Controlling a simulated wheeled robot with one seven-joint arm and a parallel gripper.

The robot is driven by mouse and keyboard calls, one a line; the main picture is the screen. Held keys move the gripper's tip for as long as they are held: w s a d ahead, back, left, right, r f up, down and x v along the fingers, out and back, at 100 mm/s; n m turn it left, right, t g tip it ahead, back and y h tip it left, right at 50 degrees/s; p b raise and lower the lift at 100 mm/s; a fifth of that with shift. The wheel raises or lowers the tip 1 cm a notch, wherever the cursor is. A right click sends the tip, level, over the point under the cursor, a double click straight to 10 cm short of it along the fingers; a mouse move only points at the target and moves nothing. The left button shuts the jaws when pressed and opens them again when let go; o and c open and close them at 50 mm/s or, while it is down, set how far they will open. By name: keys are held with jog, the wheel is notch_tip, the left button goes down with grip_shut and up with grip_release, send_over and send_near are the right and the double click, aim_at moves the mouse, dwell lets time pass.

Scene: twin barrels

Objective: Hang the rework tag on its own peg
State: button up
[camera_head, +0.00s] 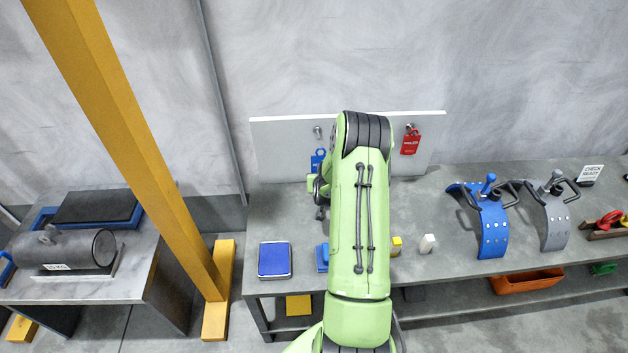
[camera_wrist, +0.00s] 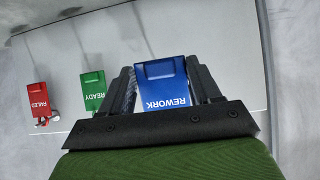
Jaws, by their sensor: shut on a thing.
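The blue rework tag (camera_wrist: 165,88) is between the two fingers of my gripper (camera_wrist: 165,75) in the wrist view, its white lettering upside down. My gripper is shut on it. In the head view the same blue tag (camera_head: 318,161) shows just left of my arm, in front of the pale board (camera_head: 283,150). A metal peg (camera_head: 317,131) stands out from the board slightly above the tag. I cannot tell whether they touch. My gripper is mostly hidden by my arm there.
A red FAILED tag (camera_head: 410,142) hangs at the board's right; a green READY tag (camera_wrist: 94,90) shows in the wrist view. Blue and grey curved stands (camera_head: 492,229) are at the right of the bench. A yellow post (camera_head: 130,120) rises at the left.

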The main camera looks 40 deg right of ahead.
jog(key=w+d+f+b, duration=0.1)
jog(key=w+d+b, duration=0.1)
jog(key=w+d, duration=0.4)
jog(key=shift+w+f+b, duration=0.2)
jog(key=shift+w+b, duration=0.1)
jog(key=shift+w, duration=0.15)
dwell(0.5)
jog(key=shift+r, duration=0.1)
dwell(0.5)
jog(key=o, duration=1.2)
jog(key=p+v, duration=0.3)
jog(key=v, duration=1.2)
jog(key=shift+s+a+r, duration=0.15)
jog(key=shift+s+a, duration=0.05)
jog(key=shift+s, duration=0.1)
